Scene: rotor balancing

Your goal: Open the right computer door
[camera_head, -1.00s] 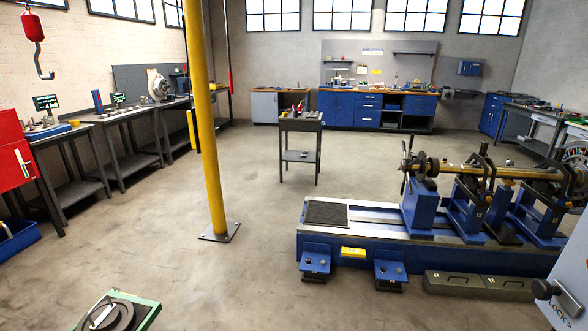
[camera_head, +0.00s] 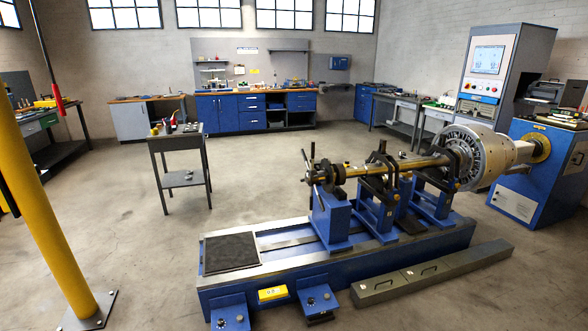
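A tall grey and blue computer cabinet (camera_head: 497,80) stands at the back right, behind the balancing machine. Its front carries a screen (camera_head: 487,56) at the top, a row of coloured buttons below it and a blue unit (camera_head: 479,107) lower down. Its lower part is hidden behind the machine's large round head. I cannot tell from here which door is the right computer door or whether it is shut. Neither of my grippers is in view.
The blue balancing machine bed (camera_head: 340,270) with its rotor shaft (camera_head: 400,163) fills the front right. A blue drive housing (camera_head: 540,165) stands at the right. A yellow post (camera_head: 45,210) is at the left. A small cart (camera_head: 178,150) stands mid-floor. Open floor (camera_head: 120,190) lies between post and cart.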

